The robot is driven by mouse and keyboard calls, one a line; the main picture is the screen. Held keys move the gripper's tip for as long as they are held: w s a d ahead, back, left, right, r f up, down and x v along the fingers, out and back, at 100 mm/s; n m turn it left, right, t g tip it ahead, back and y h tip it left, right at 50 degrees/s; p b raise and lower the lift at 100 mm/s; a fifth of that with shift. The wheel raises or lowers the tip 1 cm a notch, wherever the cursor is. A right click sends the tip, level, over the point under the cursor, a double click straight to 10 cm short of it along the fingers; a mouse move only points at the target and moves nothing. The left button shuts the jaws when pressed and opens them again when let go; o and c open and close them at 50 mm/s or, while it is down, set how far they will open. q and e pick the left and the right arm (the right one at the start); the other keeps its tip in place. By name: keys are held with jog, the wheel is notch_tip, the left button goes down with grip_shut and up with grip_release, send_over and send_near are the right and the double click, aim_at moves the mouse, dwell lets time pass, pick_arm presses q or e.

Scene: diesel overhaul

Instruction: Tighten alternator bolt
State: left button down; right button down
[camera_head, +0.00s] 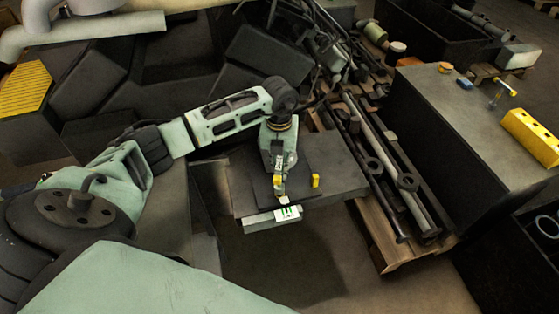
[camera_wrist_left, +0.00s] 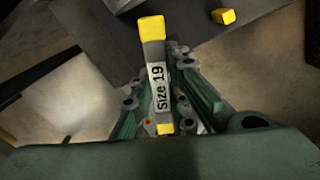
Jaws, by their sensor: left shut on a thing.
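A grey tool with yellow ends and a white "Size 19" label (camera_wrist_left: 158,80) lies between the fingers of my left gripper (camera_wrist_left: 165,95) in the left wrist view. The gripper is shut on it. In the head view my left gripper (camera_head: 279,178) hangs over the front part of a small dark table, and the tool shows only as a small yellow and grey piece under it. I cannot make out the alternator or its bolt in either view. My right gripper is not in view.
A small yellow block (camera_head: 316,180) stands on the dark table (camera_head: 343,172), right of the gripper. It also shows in the wrist view (camera_wrist_left: 223,16). A wooden pallet (camera_head: 383,238) with long metal rods lies to the right. A bench (camera_head: 455,115) stands beyond it. Floor in front is clear.

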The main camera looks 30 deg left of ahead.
pick_arm(q)
jog(key=n+p, duration=0.2)
jog(key=n, duration=0.4)
jog(key=shift+r+n+p, duration=0.15)
jog(key=shift+n+p, duration=0.15)
jog(key=shift+p, duration=0.1)
jog(key=shift+n+p, duration=0.35)
jog(key=shift+n, duration=0.55)
jog(key=shift+f, duration=0.3)
